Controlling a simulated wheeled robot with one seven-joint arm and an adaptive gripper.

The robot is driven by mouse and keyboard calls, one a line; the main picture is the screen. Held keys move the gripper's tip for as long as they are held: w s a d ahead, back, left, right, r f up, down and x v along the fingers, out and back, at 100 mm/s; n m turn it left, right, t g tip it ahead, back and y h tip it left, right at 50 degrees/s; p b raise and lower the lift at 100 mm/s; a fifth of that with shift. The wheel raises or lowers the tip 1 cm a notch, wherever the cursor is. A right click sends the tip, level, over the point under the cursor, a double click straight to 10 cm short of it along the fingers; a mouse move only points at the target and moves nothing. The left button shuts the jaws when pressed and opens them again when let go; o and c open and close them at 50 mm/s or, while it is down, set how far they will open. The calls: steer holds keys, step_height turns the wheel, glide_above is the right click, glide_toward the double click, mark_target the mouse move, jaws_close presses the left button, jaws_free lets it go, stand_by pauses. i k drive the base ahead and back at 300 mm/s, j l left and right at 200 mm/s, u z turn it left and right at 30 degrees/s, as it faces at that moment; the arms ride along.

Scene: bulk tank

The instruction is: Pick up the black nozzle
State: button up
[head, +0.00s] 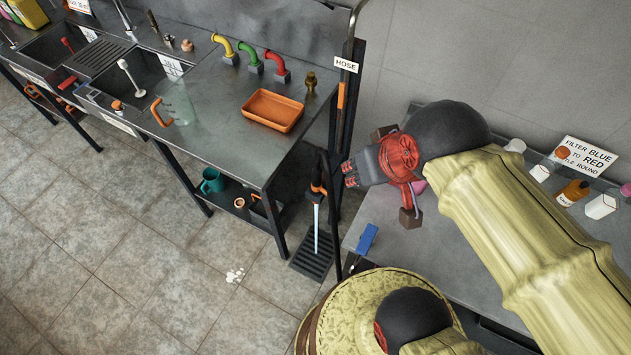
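The black nozzle (318,187), with orange on it, hangs at the right end of the steel counter, below the HOSE sign. A narrow pale blue-white streak (316,230) runs straight down from it toward a dark floor grate. My gripper (349,174) is to the right of the nozzle in the picture, pointing left, with a visible gap between them. Its grey fingers with dark red marks look small and close together, and whether they are parted is unclear. I see nothing held in it.
A dark upright post (347,130) carries the HOSE sign (346,65) near my gripper. The steel counter (215,110) bears an orange tray (273,111) and a clear jug (178,108). A grey table (480,245) with bottles lies right. The tiled floor at left is mostly clear.

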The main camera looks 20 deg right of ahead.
mark_target(317, 175)
steer(key=j+z, duration=0.1)
steer(key=z, duration=0.35)
steer(key=j+z, duration=0.15)
steer(key=z, duration=0.3)
steer(key=j+z, duration=0.1)
steer(key=z, duration=0.35)
steer(key=k+j+z, duration=0.1)
steer(key=z, duration=0.35)
steer(key=k+j+z, duration=0.75)
steer(key=k, duration=0.15)
steer(key=k+j, duration=0.15)
steer(key=k, duration=0.15)
